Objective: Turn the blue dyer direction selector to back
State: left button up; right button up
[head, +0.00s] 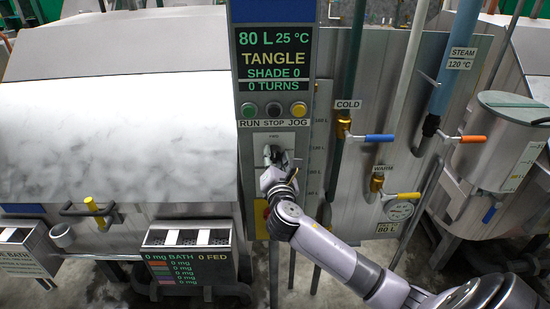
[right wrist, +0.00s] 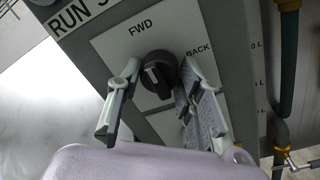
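The direction selector (right wrist: 158,72) is a black round knob with a raised grip on a white plate marked FWD at the top and BACK at the right. In the right wrist view, my right gripper (right wrist: 159,80) is open, with one finger to the left of the knob and the other close to its right side. I cannot tell whether either finger touches it. In the head view, my right gripper (head: 281,168) is at the plate below the RUN, STOP and JOG buttons and partly hides the knob. My left gripper is not in view.
The blue-edged panel display (head: 273,60) reads TANGLE and 0 TURNS. To the right are the blue COLD valve handle (head: 380,138) and yellow WARM valve handle (head: 402,195). A dosing box (head: 188,236) stands at lower left, beside the panel post.

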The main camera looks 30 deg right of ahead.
jog(key=c, duration=0.6)
jog(key=shift+f, duration=0.1)
jog(key=m+b, duration=0.1)
jog(key=m, duration=0.1)
jog(key=shift+m+b, duration=0.3)
jog(key=m+b, duration=0.2)
jog(key=m, duration=0.2)
jog(key=shift+f+m+h, duration=0.1)
jog(key=shift+m+h, duration=0.2)
jog(key=m+b, duration=0.3)
jog(key=m, duration=0.2)
jog(key=shift+m, duration=0.3)
jog(key=m+b, duration=0.2)
jog(key=m, duration=0.3)
jog(key=shift+m+h, duration=0.4)
